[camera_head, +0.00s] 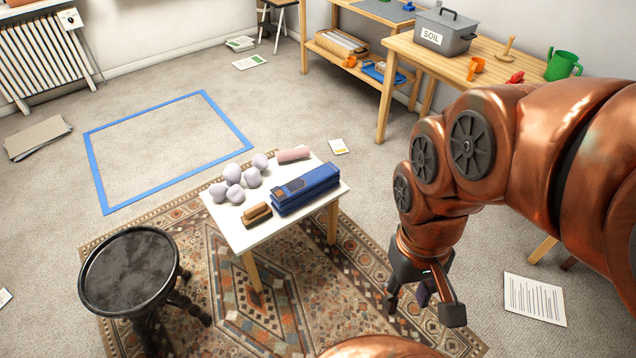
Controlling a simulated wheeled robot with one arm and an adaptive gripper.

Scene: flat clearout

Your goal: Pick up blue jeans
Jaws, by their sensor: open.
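The blue jeans (306,188) appear as a folded dark blue bundle with a brown patch. They lie on the right part of a small white table (236,231). A brown item (257,214) lies to their left, a pink roll (293,154) behind them, and several pale lavender balls (235,193) at the table's left and back. My gripper (424,306) hangs open and empty to the right of the small table, in front of the jeans in the picture and apart from them. Its fingers point downward over the rug's right edge.
A dark round stool (130,272) stands left of the table on a patterned rug (284,318). A blue tape rectangle (100,193) marks bare carpet behind. A wooden workbench (398,48) with a SOIL bin (445,33) stands back right. A paper sheet (534,299) lies at right.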

